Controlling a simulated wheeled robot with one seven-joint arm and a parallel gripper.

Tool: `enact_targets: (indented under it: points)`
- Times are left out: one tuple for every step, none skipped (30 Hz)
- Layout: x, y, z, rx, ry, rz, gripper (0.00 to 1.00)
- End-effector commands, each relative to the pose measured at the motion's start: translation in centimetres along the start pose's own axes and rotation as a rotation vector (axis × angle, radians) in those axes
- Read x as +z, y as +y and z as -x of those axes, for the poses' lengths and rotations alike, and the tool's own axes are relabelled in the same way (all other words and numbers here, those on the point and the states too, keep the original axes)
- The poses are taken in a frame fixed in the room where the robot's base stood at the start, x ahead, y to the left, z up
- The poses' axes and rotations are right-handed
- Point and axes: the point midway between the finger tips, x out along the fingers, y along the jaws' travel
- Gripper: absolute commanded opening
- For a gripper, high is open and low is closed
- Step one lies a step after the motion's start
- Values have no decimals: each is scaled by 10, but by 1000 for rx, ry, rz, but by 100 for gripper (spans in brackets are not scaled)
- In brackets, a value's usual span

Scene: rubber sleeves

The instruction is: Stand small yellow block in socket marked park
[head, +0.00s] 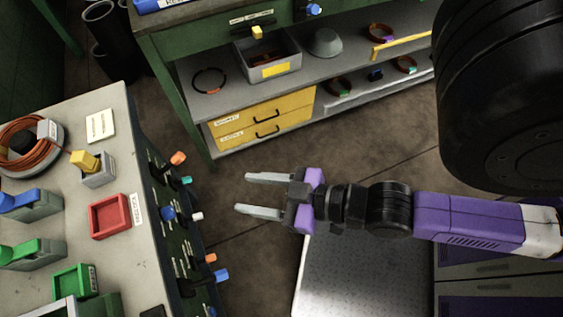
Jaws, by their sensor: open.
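A small yellow block (85,160) is at a grey square socket (98,174) on the left table. It looks tilted, and I cannot tell how far it sits inside the socket. Another yellow piece (257,33) is on the front of the green bench at the back. No label can be read clearly as "park". My gripper (243,193) is open and empty, pointing left over the floor gap, to the right of the left table and apart from both yellow pieces.
The left table (122,255) also holds a red tray (109,217), a green tray (73,281), blue and green pieces in grey holders, and a coiled orange cable (42,152). Coloured knobs stick out from its right side. A grey bin (268,72) stands on the bench shelf.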

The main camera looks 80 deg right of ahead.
Motion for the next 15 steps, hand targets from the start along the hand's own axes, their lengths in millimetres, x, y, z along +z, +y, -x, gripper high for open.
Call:
enact_targets:
  points:
    - [2,-3,18,-7,0,3,49]
    - [0,-4,26,-10,7,5,49]
    - [-2,-5,36,-14,16,6,49]
    - [-3,-6,42,-17,22,7,49]
    - [-5,-7,47,-19,26,8,49]
    - [-6,-8,53,-23,32,9,49]
    - [-8,-8,57,-25,36,9,49]
    - [-8,-9,60,-27,38,10,49]
    - [-10,-9,62,-29,43,11,49]
    - [-10,-10,64,-30,44,11,49]
    - [-10,-10,65,-31,45,11,49]
    - [-11,-10,65,-31,47,11,49]
    - [-11,-10,65,-31,47,10,49]
    - [-11,-10,65,-31,48,10,49]
    - [-11,-10,65,-31,48,10,49]
